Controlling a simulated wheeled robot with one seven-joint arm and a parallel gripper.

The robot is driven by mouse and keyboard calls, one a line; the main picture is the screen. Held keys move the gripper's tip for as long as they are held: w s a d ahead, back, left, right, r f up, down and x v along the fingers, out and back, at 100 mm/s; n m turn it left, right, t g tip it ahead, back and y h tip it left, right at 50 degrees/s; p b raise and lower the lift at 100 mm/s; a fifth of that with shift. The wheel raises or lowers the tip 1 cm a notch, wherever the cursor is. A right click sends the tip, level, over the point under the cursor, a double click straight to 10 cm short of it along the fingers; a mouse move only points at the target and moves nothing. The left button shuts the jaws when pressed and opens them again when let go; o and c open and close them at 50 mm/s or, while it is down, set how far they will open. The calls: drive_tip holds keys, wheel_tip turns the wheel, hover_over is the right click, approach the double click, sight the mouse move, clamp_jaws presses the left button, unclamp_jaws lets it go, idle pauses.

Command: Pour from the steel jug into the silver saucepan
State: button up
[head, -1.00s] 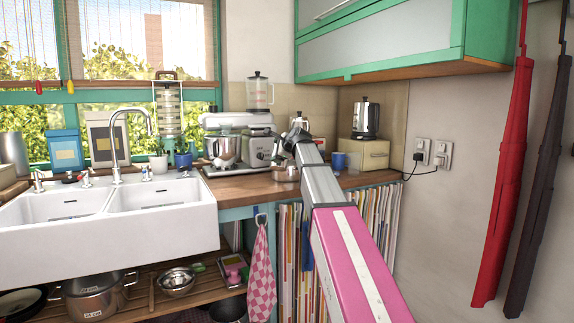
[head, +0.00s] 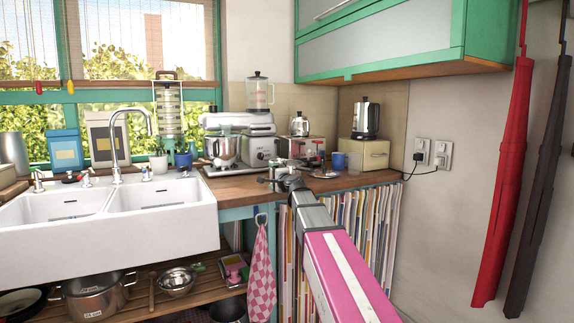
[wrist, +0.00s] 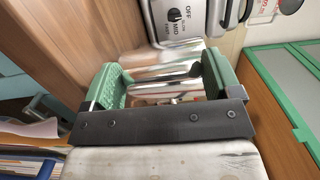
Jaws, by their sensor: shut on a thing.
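My gripper (wrist: 163,72) has green pads. It is shut on a shiny steel thing (wrist: 168,90), which I take to be the steel jug; only part of it shows, so its tilt and contents cannot be told. In the head view my gripper (head: 272,181) is small, low over the front edge of the wooden counter, and the held thing is hard to make out. I cannot tell for sure which pan is the silver saucepan. A shiny shallow dish or pan (head: 324,173) lies on the counter to the right of my gripper.
A stand mixer (head: 226,150) and an appliance with a dial (head: 262,151) stand behind my gripper. A blue mug (head: 339,160) and kettle (head: 366,121) are to the right. The sink (head: 110,225) is left. A large steel pot (head: 92,300) and small pan (head: 176,281) are on the lower shelf.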

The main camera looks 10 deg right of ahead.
drive_tip(key=shift+r, duration=0.1)
idle(0.3)
drive_tip(key=shift+r, duration=1.5)
